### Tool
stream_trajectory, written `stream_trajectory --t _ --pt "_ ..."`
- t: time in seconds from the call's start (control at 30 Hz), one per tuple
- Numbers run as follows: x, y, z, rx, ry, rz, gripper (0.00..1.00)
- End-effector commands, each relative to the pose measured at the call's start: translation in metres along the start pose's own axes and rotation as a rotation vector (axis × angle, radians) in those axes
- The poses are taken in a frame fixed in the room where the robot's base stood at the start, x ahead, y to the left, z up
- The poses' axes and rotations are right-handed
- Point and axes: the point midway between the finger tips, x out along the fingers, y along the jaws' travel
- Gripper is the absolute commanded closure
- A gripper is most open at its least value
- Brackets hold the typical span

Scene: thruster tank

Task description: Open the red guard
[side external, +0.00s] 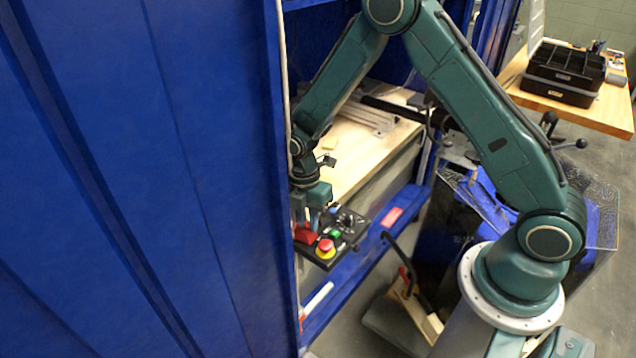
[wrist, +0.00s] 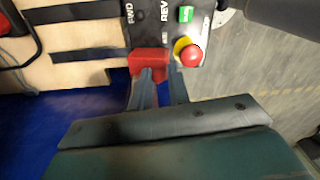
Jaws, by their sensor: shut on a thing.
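The red guard (wrist: 148,60) is on the black control panel in the wrist view. It also shows in the side view (side external: 304,236) at the left of the panel (side external: 338,221). My gripper (wrist: 158,74) points at the panel, with its fingertips at the guard's near edge. The gripper is shut on the red guard, though the exact contact is hard to see. In the side view my gripper (side external: 308,222) reaches down onto the panel beside the blue wall, partly hidden. I cannot tell how far the guard is lifted.
A red emergency stop button (wrist: 192,55) on a yellow base sits close right of the guard. A green button (wrist: 186,14) is beyond it. A tall blue wall (side external: 200,150) stands close left of my gripper. A wooden workbench (side external: 372,160) lies behind the panel.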

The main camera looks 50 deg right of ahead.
Motion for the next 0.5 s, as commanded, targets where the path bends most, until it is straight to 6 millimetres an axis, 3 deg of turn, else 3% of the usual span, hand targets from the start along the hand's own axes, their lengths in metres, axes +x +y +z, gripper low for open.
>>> stream_trajectory --t 0.3,0.33,0.4,0.5 --pt "-0.0033 0.0038 -0.0001 -0.003 0.000 0.009 1.00" --pt "-0.0033 0.0039 -0.0001 -0.003 0.000 0.010 0.76" --pt "-0.0030 0.0034 -0.0001 -0.003 0.001 0.008 0.64" --pt "-0.0024 0.0024 -0.0001 -0.002 0.001 0.005 0.64"
